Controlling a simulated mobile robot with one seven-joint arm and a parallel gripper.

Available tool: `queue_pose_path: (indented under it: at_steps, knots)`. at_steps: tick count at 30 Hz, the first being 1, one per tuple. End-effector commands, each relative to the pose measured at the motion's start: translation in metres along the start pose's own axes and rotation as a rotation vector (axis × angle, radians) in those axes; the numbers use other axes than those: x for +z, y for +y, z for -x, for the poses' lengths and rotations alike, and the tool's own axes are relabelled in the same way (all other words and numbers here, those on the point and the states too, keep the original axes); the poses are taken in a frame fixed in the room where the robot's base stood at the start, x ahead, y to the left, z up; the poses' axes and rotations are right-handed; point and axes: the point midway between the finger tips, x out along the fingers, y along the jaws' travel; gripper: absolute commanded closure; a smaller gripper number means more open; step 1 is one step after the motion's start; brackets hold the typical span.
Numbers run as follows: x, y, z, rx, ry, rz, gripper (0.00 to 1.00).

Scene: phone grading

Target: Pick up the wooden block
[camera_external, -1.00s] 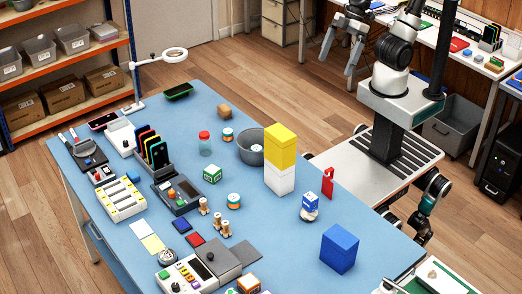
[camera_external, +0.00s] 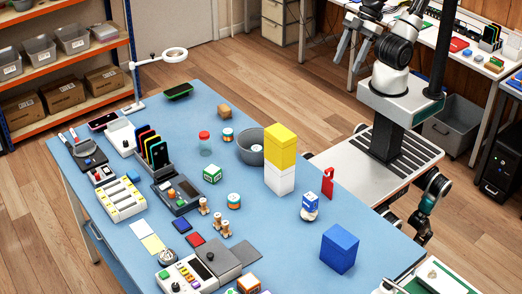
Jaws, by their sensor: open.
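A small brown wooden block (camera_external: 225,111) sits on the blue table near its far edge, in the external view. It stands behind the grey pot and a little right of the black-and-green tray. My gripper (camera_external: 348,57) is at the top of the view, off the table to the right of the block and well apart from it. Its two grey fingers are spread and point down, with nothing between them.
On the blue table (camera_external: 285,230), a grey pot (camera_external: 249,144), a yellow-and-white box stack (camera_external: 280,160) and a red-lidded jar (camera_external: 205,142) stand nearest the block. A magnifier lamp (camera_external: 172,56) reaches over the far left corner. Table around the block is clear.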

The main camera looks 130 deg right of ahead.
Motion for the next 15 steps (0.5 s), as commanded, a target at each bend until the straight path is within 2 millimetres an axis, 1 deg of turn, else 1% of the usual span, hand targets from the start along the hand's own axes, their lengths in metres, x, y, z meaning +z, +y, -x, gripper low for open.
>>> queue_pose_path:
  at_steps: [5, 8, 11, 14, 15]
  knots:
    - [0.000, 0.000, 0.000, 0.000, 0.000, 0.000, 0.45]
    - [-0.004, 0.005, -0.004, 0.011, -0.011, 0.001, 0.45]
    - [-0.015, 0.021, -0.016, 0.045, -0.047, 0.009, 0.45]
    - [-0.030, 0.048, -0.035, 0.093, -0.101, 0.023, 0.45]
    - [-0.036, 0.060, -0.044, 0.114, -0.124, 0.032, 0.45]
